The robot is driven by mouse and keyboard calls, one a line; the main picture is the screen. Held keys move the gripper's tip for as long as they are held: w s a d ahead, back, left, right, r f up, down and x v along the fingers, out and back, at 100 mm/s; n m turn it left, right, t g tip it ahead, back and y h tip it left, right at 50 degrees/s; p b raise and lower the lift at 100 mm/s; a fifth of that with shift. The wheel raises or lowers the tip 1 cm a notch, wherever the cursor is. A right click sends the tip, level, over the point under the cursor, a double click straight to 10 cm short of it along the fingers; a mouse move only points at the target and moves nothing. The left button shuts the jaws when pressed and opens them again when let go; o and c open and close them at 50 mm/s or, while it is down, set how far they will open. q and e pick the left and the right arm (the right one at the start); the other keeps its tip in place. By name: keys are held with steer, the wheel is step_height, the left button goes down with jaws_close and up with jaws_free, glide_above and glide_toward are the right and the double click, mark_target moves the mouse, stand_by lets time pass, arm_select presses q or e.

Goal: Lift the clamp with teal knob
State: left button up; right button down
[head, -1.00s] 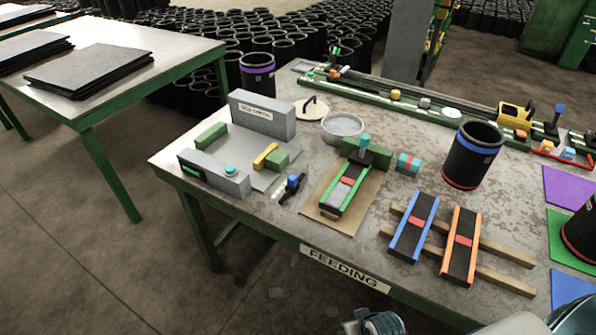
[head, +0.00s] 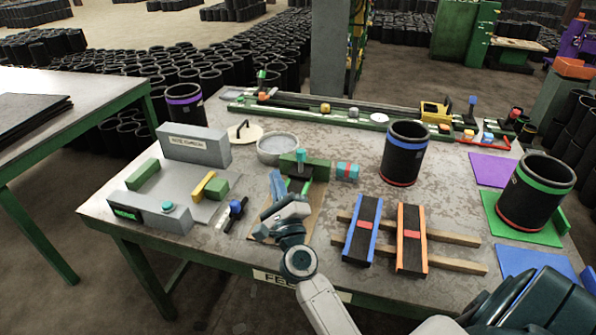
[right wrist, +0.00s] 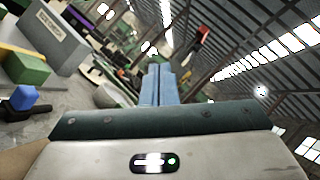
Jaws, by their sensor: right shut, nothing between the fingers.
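The clamp with the teal knob (head: 301,172) stands upright at the far end of a green-railed holder on a brown board (head: 312,222), in front of a green block (head: 318,166). My right gripper (head: 276,178) is over the left side of that board, its blue fingers shut and empty. It is just left of the clamp and apparently not holding it; contact cannot be told. In the right wrist view the shut fingers (right wrist: 159,84) point away from the camera, and I cannot make out the teal knob. My arm hides part of the holder. My left gripper is not in view.
A blue-knobbed clamp (head: 235,208) lies left of the board, by a grey fixture (head: 155,215). A metal bowl (head: 278,148) is behind. A teal-and-red piece (head: 347,172), a blue-striped black cylinder (head: 404,153) and blue and orange rails (head: 362,230) are to the right.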

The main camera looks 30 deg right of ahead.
steer(key=w+d+f+m+g+h, duration=0.2)
steer(key=d+m+g+h, duration=0.25)
steer(key=m, duration=0.35)
steer(key=m+g, duration=0.5)
steer(key=m, duration=0.2)
glide_toward(301, 163)
steer(key=shift+h, duration=0.25)
steer(key=v, duration=0.4)
steer(key=shift+a+r, duration=0.25)
steer(key=shift+r, duration=0.15)
steer(key=shift+w+f+g, duration=0.1)
steer(key=shift+f+g, duration=0.15)
steer(key=shift+f, duration=0.15)
steer(key=shift+d, duration=0.1)
steer(key=shift+w+d, duration=0.15)
steer(key=shift+w, duration=0.15)
steer(key=p+x, duration=0.2)
steer(key=x, duration=0.6)
steer(key=shift+w+d+f, duration=0.2)
steer(key=shift+w+d, duration=0.25)
steer(key=shift+r, duration=0.15)
